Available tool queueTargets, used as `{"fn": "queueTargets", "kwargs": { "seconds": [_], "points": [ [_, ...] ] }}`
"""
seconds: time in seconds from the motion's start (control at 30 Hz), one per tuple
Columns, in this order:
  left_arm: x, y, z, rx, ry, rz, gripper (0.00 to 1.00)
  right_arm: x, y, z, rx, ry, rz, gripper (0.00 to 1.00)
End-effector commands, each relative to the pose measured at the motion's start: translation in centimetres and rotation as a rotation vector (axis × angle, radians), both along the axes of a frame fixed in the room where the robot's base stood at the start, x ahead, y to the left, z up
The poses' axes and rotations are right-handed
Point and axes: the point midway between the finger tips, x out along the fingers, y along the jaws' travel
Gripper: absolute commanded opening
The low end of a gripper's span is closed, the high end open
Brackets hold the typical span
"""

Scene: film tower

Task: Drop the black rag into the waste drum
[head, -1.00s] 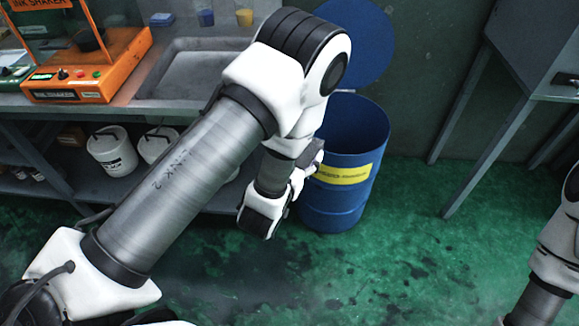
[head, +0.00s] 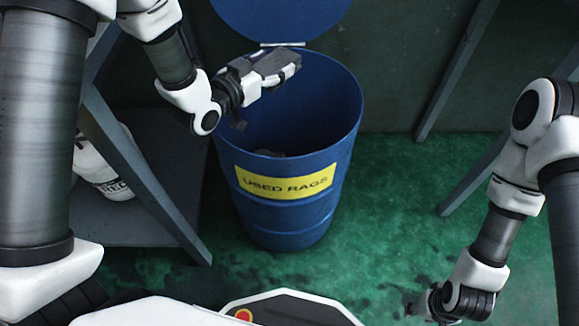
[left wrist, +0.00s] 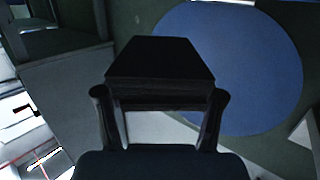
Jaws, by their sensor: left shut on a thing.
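The black rag (left wrist: 160,62) is a dark, block-like shape between the two fingers of my left gripper (left wrist: 160,115) in the left wrist view. In the head view my left gripper (head: 280,66) is shut on it above the open mouth of the blue waste drum (head: 290,215), towards the back of the rim. The dark rag is hard to tell apart from the gripper there. The drum has a yellow "USED RAGS" label, and something dark lies inside. My right gripper (head: 432,302) is low at the right, partly unclear, away from the drum.
The drum's round blue lid (head: 282,14) stands open behind it and also shows in the left wrist view (left wrist: 235,65). A grey shelf (head: 150,215) with a white bucket (head: 103,170) is left of the drum. Grey stand legs are at the right. Green floor is open between.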

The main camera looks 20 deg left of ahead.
Motion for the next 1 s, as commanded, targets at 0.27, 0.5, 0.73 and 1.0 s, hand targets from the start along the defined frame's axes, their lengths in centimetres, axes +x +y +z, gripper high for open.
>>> {"fn": "queueTargets", "kwargs": {
  "seconds": [0.27, 0.5, 0.73, 1.0],
  "points": [
    [0.0, 0.0, -2.4, 0.0, 0.001, -0.004, 0.34, 0.0, 0.0, -2.3, 0.0, 0.0, 0.0, 0.4],
    [0.0, 0.0, -5.8, -0.001, 0.0, -0.004, 0.34, 0.0, 0.0, -5.3, 0.0, 0.0, 0.0, 0.4],
    [0.0, 0.0, -6.1, -0.001, 0.0, -0.004, 0.34, 0.0, 0.0, -5.4, 0.0, 0.0, 0.0, 0.4],
    [0.0, 0.0, -6.1, 0.0, 0.0, -0.003, 0.97, 0.0, 0.0, -5.4, 0.0, 0.0, 0.0, 0.4]
  ]
}}
